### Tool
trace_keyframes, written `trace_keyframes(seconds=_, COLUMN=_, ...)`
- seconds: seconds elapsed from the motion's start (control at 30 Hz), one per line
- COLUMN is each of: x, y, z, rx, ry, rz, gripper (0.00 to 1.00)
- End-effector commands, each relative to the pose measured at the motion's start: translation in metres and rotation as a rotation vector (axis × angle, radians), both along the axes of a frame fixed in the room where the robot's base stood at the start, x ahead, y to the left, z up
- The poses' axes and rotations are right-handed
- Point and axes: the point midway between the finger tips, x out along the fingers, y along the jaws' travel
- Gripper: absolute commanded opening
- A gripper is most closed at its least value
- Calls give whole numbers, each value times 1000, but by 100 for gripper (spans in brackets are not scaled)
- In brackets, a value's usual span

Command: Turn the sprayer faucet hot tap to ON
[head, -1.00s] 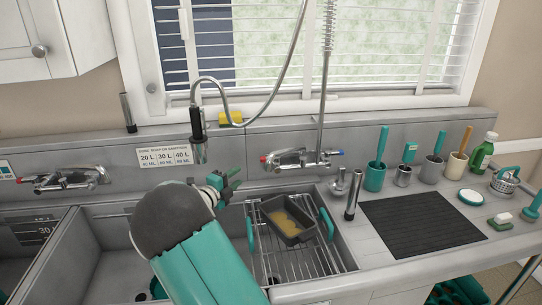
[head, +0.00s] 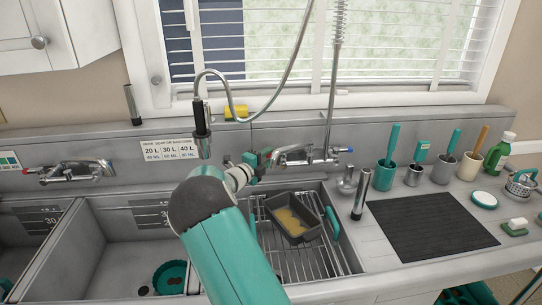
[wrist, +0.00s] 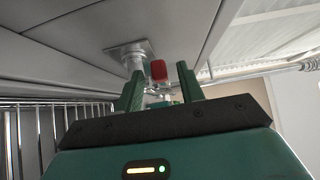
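The sprayer faucet (head: 303,156) is a chrome wall fitting above the right basin, with a tall spring hose rising from it. Its blue-ended tap (head: 342,150) is on the right. The red hot tap (wrist: 158,70) shows in the wrist view just past and between my fingertips. In the head view my gripper (head: 257,162) is at the faucet's left end and largely hides the red tap. My gripper (wrist: 159,88) is open, with a green finger on each side of the red tap. I cannot tell whether either finger touches it.
A wire rack (head: 300,262) holds a dark tray (head: 293,217) in the right basin below. A hanging black spray nozzle (head: 201,118) is left of my gripper. Cups with brushes (head: 388,174) stand on the right counter. Another wall faucet (head: 70,171) is at far left.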

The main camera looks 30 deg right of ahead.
Motion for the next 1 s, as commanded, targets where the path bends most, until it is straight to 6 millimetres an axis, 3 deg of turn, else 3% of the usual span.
trace_keyframes(seconds=0.2, x=7, y=-23, z=0, rx=-1, ry=0, rz=-1, gripper=38)
trace_keyframes(seconds=0.47, x=9, y=-25, z=1, rx=-1, ry=-1, rz=0, gripper=38)
trace_keyframes(seconds=0.5, x=9, y=-25, z=1, rx=-1, ry=-1, rz=0, gripper=36)
trace_keyframes(seconds=0.7, x=9, y=-25, z=1, rx=-1, ry=-1, rz=0, gripper=0)
trace_keyframes(seconds=1.0, x=7, y=-25, z=0, rx=0, ry=-1, rz=15, gripper=0)
